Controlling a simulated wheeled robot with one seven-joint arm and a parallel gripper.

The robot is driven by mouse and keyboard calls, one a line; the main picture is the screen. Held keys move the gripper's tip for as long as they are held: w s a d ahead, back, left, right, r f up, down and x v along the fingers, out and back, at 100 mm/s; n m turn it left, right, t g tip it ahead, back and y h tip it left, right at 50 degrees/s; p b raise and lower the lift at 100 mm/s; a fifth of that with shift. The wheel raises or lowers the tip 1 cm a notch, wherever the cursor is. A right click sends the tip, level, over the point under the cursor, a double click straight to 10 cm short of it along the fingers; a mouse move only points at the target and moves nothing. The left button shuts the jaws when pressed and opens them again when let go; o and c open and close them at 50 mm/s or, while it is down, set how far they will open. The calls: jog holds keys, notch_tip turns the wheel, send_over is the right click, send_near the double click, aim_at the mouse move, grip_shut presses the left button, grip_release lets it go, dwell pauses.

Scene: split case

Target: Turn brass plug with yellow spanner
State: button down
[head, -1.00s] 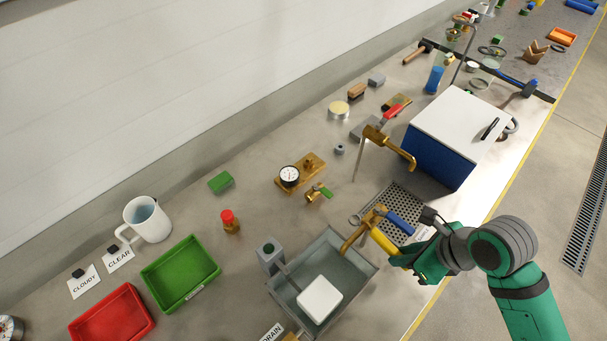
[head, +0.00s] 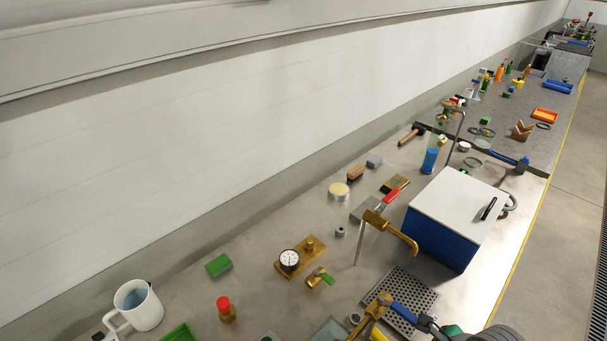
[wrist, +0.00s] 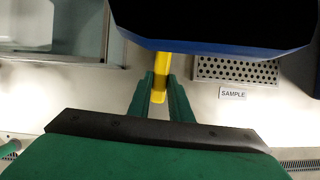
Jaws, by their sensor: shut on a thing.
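The yellow spanner (wrist: 160,68) is held between the green fingers of my gripper (wrist: 160,84) in the wrist view. Its far part is hidden behind a large dark shape with a blue edge. In the head view only a bit of the yellow spanner (head: 378,334) shows at the bottom edge, just below a brass fitting with a blue handle (head: 376,306). Whether they touch, I cannot tell. My gripper is mostly below that picture. I cannot tell for certain which brass part is the plug; a brass knob (head: 309,245) stands on the brass gauge block.
A perforated plate (head: 411,294) lies beside the brass fitting, and a blue case with a white lid (head: 455,207) stands behind it. A brass spout (head: 398,236) juts out near the case. The white mug (head: 137,308) stands at lower left. A SAMPLE label (wrist: 233,93) shows below the plate.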

jog(key=shift+v, duration=1.8)
jog(key=shift+f, duration=0.1)
